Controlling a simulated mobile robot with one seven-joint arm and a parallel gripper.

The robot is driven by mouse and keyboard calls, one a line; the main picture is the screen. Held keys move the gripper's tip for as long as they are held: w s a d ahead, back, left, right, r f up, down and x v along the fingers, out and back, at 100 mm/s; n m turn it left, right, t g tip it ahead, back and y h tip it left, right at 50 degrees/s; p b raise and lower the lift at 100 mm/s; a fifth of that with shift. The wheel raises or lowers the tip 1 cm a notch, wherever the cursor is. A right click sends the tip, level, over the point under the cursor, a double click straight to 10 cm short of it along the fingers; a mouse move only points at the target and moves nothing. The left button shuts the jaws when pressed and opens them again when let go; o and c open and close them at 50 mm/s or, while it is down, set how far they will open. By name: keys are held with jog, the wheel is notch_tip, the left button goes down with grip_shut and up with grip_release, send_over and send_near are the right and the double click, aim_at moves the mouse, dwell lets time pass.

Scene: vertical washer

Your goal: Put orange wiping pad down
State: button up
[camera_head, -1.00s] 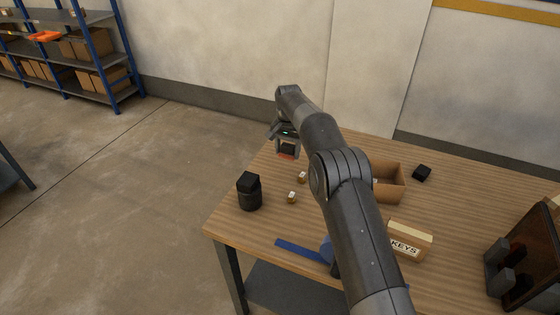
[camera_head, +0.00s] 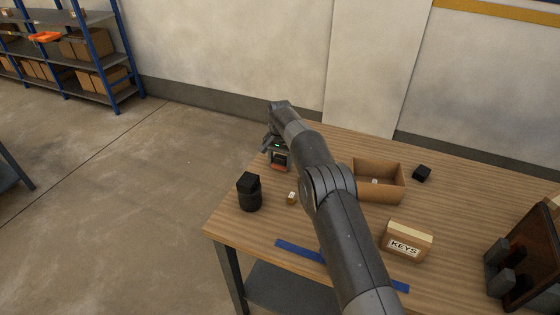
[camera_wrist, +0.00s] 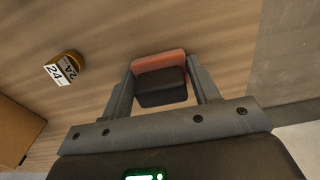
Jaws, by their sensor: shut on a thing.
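The orange wiping pad (camera_wrist: 158,61) has a black block-like grip (camera_wrist: 161,87) on its back. My gripper (camera_wrist: 162,78) is shut on this grip, with one finger on each side. In the head view my gripper (camera_head: 278,156) is low over the far left part of the wooden table (camera_head: 232,222), near its edge. The pad's orange edge (camera_head: 279,168) shows just below the fingers. I cannot tell whether the pad touches the tabletop.
An open cardboard box (camera_head: 380,190), a KEYS box (camera_head: 408,242) and a black cube (camera_head: 422,173) are to the right. A blue strip (camera_head: 300,251) lies near the front edge.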

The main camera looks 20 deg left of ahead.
aim_at(280, 157)
jog(key=o, duration=1)
jog(key=shift+f, duration=0.1)
notch_tip(280, 157, up, 12)
jog(key=shift+r, duration=0.15)
